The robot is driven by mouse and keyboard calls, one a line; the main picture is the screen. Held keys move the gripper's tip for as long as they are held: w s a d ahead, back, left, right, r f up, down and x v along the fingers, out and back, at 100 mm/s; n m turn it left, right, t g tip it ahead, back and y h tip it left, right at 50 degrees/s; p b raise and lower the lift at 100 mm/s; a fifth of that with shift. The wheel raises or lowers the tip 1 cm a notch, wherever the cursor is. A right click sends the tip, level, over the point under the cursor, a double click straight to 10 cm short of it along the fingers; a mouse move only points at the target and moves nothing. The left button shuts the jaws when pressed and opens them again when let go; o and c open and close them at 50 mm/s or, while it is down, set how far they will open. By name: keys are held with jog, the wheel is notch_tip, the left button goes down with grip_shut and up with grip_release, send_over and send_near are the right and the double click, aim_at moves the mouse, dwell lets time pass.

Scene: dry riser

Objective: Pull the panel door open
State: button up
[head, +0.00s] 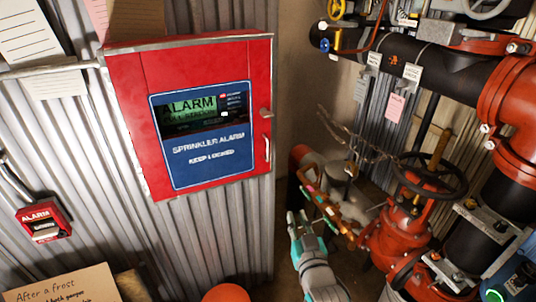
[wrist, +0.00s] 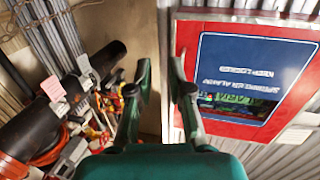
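The red panel door (head: 130,140) is on a wall cabinet in the head view and looks shut. It carries a blue "SPRINKLER ALARM KEEP LOCKED" plate (head: 208,160) and a lit alarm display (head: 190,110). A slim handle (head: 267,149) stands on its right edge, below a small latch knob (head: 265,112). My gripper (head: 299,217) is below and to the right of the door, apart from the handle. In the wrist view the door (wrist: 225,125) appears upside down, right of my open, empty gripper (wrist: 160,75). The right finger overlaps the door's edge there; the handle is not clear.
Right of the panel are a black pipe (head: 400,62), red valve (head: 395,240) and dark handwheel (head: 430,175). A red alarm box (head: 43,221) hangs at lower left. A cardboard sign (head: 65,285) stands below. Bare corrugated wall (head: 235,235) lies under the cabinet.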

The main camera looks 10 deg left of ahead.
jog(key=y, duration=0.1)
send_near(268, 151)
jog(key=shift+n, duration=0.4)
jog(key=x, duration=1)
jog(key=shift+w, duration=0.2)
grip_shut()
